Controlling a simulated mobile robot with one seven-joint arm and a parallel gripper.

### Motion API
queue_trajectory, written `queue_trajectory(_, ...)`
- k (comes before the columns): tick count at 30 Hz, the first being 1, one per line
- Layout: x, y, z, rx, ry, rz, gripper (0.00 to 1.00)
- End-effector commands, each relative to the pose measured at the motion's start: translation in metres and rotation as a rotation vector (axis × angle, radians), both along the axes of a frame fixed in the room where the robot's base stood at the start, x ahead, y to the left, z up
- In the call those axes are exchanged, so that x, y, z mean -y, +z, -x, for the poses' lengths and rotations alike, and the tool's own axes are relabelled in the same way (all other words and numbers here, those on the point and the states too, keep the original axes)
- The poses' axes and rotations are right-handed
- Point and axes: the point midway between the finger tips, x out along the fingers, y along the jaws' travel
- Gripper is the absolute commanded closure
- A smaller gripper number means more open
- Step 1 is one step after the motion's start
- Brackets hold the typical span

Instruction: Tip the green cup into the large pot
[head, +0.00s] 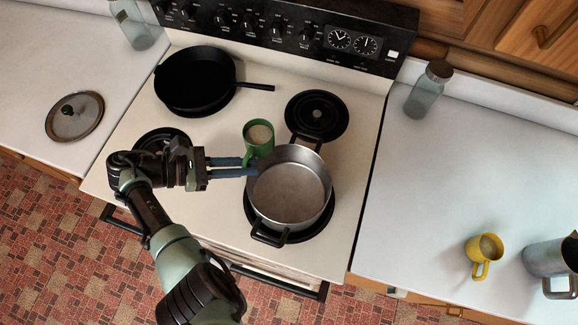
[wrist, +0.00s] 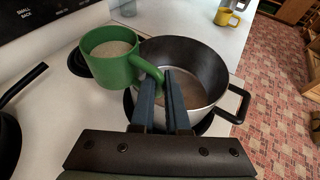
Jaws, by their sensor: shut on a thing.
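The green cup (head: 259,136) is upright, with pale contents inside. It is beside the upper left rim of the large pot (head: 291,187), and I cannot tell whether it touches the pot. My gripper (head: 252,167) is shut on the cup's handle. In the wrist view the cup (wrist: 110,56) is at the upper left, and its handle runs between the fingers of my gripper (wrist: 163,84). The large pot (wrist: 205,72) is behind and right of the fingers in that view. The pot stands on the front right burner, and its visible inside looks empty.
A black frying pan (head: 195,80) sits on the back left burner; the back right burner (head: 317,116) is bare. A lid (head: 75,116) lies on the left counter. A yellow cup (head: 484,252), a metal pitcher (head: 552,262) and a glass jar (head: 428,90) stand on the right counter.

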Motion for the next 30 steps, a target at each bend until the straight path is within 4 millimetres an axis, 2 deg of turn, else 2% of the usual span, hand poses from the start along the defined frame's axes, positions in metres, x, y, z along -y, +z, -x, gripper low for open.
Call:
queue_trajectory(8, 0.007, 0.004, 0.009, 0.099, -0.001, -0.082, 1.0)
queue_trajectory(17, 0.021, 0.004, 0.026, 0.305, -0.003, -0.249, 1.0)
queue_trajectory(18, 0.022, -0.005, 0.028, 0.333, -0.002, -0.272, 1.0)
queue_trajectory(23, 0.029, -0.018, 0.036, 0.446, -0.003, -0.361, 1.0)
queue_trajectory(30, 0.032, -0.016, 0.039, 0.646, -0.001, -0.524, 1.0)
